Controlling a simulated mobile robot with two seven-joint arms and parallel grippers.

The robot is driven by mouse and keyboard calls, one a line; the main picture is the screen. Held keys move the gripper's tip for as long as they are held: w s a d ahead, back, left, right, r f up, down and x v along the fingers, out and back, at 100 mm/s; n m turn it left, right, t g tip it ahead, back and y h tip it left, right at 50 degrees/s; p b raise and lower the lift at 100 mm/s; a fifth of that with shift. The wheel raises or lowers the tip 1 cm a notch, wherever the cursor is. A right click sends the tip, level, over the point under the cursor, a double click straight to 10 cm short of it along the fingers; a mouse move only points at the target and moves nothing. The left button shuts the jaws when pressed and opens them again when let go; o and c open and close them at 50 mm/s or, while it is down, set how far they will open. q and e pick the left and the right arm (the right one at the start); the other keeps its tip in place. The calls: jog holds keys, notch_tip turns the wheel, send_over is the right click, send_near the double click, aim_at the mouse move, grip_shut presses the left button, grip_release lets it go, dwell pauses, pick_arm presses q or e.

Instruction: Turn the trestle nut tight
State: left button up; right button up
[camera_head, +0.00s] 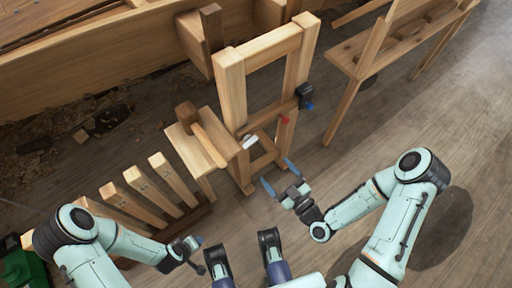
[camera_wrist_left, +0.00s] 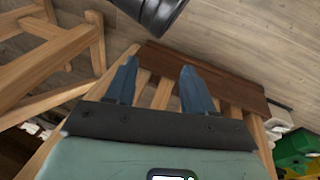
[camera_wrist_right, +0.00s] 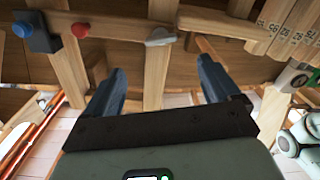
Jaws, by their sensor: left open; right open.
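The wooden trestle (camera_head: 231,88) stands upright in the middle of the head view. On its lower part are a pale grey wing-shaped piece (camera_head: 249,142), a red knob (camera_head: 285,119) and a blue knob (camera_head: 309,105) on a black block. In the right wrist view, the grey piece (camera_wrist_right: 160,37) sits ahead, between the lines of the fingers. I cannot tell for sure which is the nut. My right gripper (camera_head: 279,176) is open and empty, below and apart from them. My left gripper (camera_wrist_left: 158,68) is open and empty, above a slatted wooden rack (camera_wrist_left: 162,93).
The planked hull (camera_head: 90,62) runs along the back left. A wooden bench (camera_head: 345,55) stands at the back right. The slatted rack (camera_head: 150,192) stands at the front left, with a green object (camera_head: 25,268) beside it. The floor at right (camera_head: 465,130) is clear.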

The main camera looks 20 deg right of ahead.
aim_at(249, 140)
pick_arm(q)
jog(key=shift+g, duration=0.7)
jog(key=s+f, duration=0.1)
jog(key=f, duration=0.1)
jog(key=s+a+f+b, duration=0.1)
jog(key=s, duration=0.1)
jog(key=shift+s+f, duration=0.25)
jog(key=shift+f, duration=0.15)
pick_arm(e)
jog(key=x, duration=1.1)
jog(key=shift+w, duration=0.2)
pick_arm(q)
jog(key=shift+d, duration=0.1)
pick_arm(e)
jog(key=c, duration=1.1)
